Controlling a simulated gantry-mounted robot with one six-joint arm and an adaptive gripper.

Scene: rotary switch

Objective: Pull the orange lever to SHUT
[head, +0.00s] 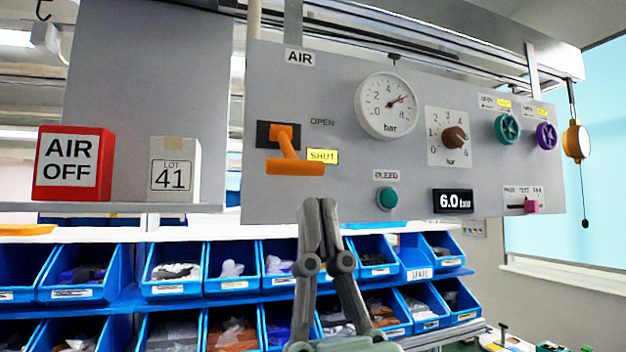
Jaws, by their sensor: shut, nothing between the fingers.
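The orange lever (292,166) is mounted on the grey panel (350,180), at its left under the AIR label. Its arm slants down and ends in a horizontal orange bar. The word OPEN (322,122) is at upper right of the lever. A yellow SHUT label (323,156) is just right of the lever's lower part. My gripper (320,202) points up in front of the panel's lower edge, below and right of the lever. Its fingers are together and empty, and appear apart from the lever in the picture.
Right of the lever are a round gauge (388,105), a brown knob (455,138), a green button (387,198) and a 6.0 bar display (453,201). A red AIR OFF box (73,164) and a LOT 41 box (174,170) stand on the left shelf. Blue bins (180,268) fill the rack behind.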

